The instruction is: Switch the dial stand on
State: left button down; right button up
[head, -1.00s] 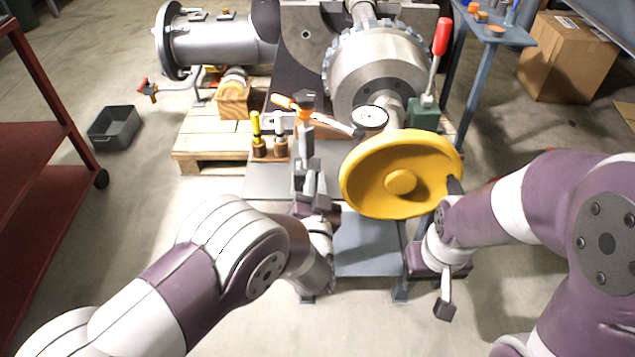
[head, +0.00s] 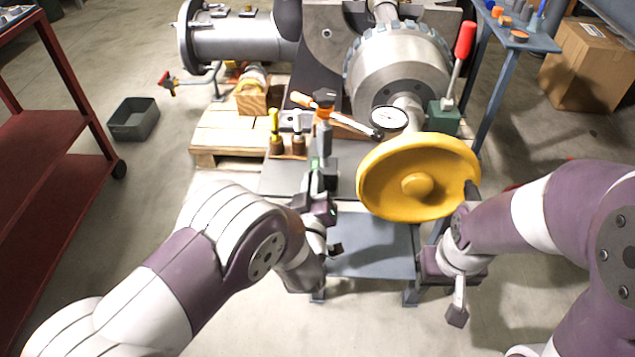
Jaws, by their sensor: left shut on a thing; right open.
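The dial stand has an orange-and-black clamp on a post (head: 323,112), with an arm running right to a round white dial (head: 389,119). It stands on the grey bench, left of the yellow handwheel (head: 417,180). My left gripper (head: 319,178) is shut at the foot of the stand, on the dial stand's base; the fingers hide much of the base, and its switch cannot be made out. A small green spot shows by the fingers. My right gripper (head: 446,290) is open and empty, below and right of the handwheel.
A red-handled lever (head: 463,48) on a green block stands behind the handwheel. Yellow and white-topped tools (head: 275,130) stand in brown holders left of the dial stand. A red cart (head: 60,145) is at the left. Clear floor lies in front of the bench.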

pick_arm(q)
jog(key=shift+a+f+n, duration=0.15)
jog(key=shift+a+n, duration=0.15)
jog(key=shift+n, duration=0.5)
pick_arm(e)
jog(key=shift+f, duration=0.2)
pick_arm(q)
jog(key=c, duration=1.2)
grip_release()
pick_arm(e)
jog(key=shift+f, duration=0.1)
